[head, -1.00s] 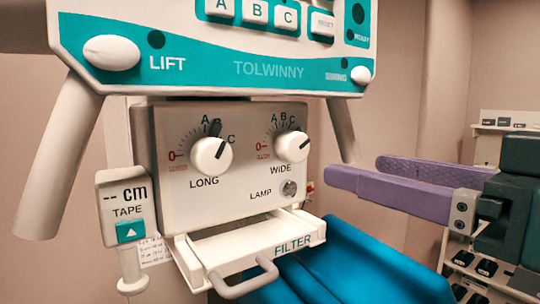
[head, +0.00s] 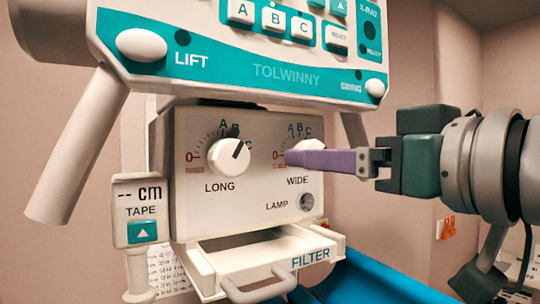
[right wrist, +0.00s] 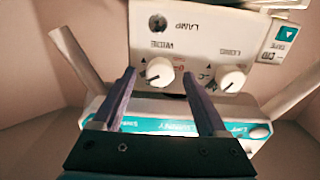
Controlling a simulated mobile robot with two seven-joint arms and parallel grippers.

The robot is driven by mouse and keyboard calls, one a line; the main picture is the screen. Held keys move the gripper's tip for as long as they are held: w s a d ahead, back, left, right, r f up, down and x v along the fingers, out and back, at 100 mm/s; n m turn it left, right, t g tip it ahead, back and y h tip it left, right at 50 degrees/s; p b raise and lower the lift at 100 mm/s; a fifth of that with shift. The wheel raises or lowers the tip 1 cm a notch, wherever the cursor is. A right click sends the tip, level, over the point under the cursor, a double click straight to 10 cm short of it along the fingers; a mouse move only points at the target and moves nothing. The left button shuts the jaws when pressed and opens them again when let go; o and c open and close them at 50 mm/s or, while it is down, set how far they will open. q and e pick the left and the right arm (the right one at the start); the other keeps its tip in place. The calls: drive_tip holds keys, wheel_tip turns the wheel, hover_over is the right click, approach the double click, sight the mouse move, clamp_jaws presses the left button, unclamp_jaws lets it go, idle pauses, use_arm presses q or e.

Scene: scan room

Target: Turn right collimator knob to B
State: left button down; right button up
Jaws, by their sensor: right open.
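The right collimator knob (head: 313,146), white and labelled WIDE, is on the cream panel (head: 250,190). The purple finger of my right gripper (head: 290,158) covers part of it in the head view. In the right wrist view, upside down, the WIDE knob (right wrist: 160,72) shows between the two open purple fingertips. I cannot tell whether a finger touches it. Its scale carries 0, A, B and C; its pointer is hard to read now. The left knob (head: 229,156), labelled LONG, has a dark pointer angled up and right. My left gripper is not in view.
A teal and white control console (head: 270,65) overhangs the panel. Below is a FILTER tray (head: 318,247) with a handle. The LAMP button (head: 306,202) sits under the WIDE knob. A tape unit (head: 141,210) hangs at the left. A blue surface (head: 370,282) lies below.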

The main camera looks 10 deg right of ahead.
drive_tip(key=shift+x, duration=0.9)
clamp_jaws()
